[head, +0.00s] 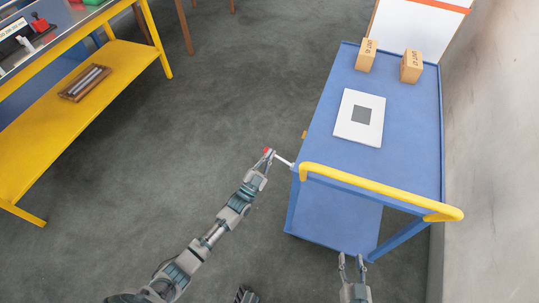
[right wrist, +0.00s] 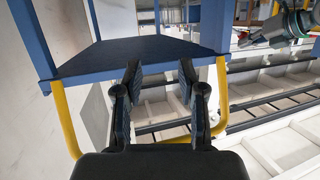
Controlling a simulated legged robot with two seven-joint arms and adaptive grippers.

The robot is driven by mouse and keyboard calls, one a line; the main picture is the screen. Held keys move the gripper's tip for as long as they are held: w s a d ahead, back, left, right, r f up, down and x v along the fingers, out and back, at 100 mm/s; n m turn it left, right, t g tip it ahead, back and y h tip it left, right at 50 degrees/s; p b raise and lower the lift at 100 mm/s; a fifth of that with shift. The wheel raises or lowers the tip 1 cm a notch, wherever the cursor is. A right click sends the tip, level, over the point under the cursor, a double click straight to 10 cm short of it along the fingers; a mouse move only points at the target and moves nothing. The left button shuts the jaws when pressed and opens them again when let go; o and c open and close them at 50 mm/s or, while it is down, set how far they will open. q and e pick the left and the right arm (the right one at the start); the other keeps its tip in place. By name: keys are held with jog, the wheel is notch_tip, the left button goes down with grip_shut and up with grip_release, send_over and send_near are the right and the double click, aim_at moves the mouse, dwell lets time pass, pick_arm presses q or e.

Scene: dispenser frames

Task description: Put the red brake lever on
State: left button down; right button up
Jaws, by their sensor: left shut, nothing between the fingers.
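The red brake lever is a thin pale rod (head: 284,161) with a red tip (head: 266,151). It sticks out to the left from the near-left corner of the blue cart (head: 400,160). My left gripper (head: 268,156) is at the red end of the lever, shut with nothing between its fingers. It partly covers the tip, and I cannot tell if it touches it. My right gripper (head: 352,258) is open and empty, below and in front of the cart's yellow handle (head: 375,191). Its spread fingers (right wrist: 161,88) also show in the right wrist view.
On the cart top lie a white panel with a grey square (head: 347,127) and two cardboard boxes (head: 366,55) (head: 411,67). A wall (head: 490,150) runs close along the cart's right. A yellow workbench (head: 90,110) stands at the left. The floor between is clear.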

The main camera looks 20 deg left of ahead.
pick_arm(q)
jog(key=shift+d, duration=0.15)
pick_arm(e)
jog(key=shift+w+d, duration=0.1)
pick_arm(q)
notch_tip(320, 180, down, 11)
jog(key=n+y+b, duration=0.6)
jog(key=n+y, duration=0.5)
jog(key=n, duration=0.7)
jog(key=shift+a+f+n, duration=0.2)
jog(key=shift+a+n, duration=0.1)
jog(key=shift+a, duration=0.1)
pick_arm(e)
jog(key=s+r+m+t+y, duration=0.1)
jog(key=s+r+t, duration=0.2)
jog(key=r+t, duration=0.9)
jog(key=shift+s+a+r+m+y, duration=0.3)
jog(key=shift+s+a+r+y, duration=0.05)
jog(key=shift+s+r+y, duration=0.1)
pick_arm(q)
jog(key=shift+s+f, duration=0.1)
jog(key=shift+f, duration=0.05)
pick_arm(e)
jog(key=shift+w+r, duration=0.1)
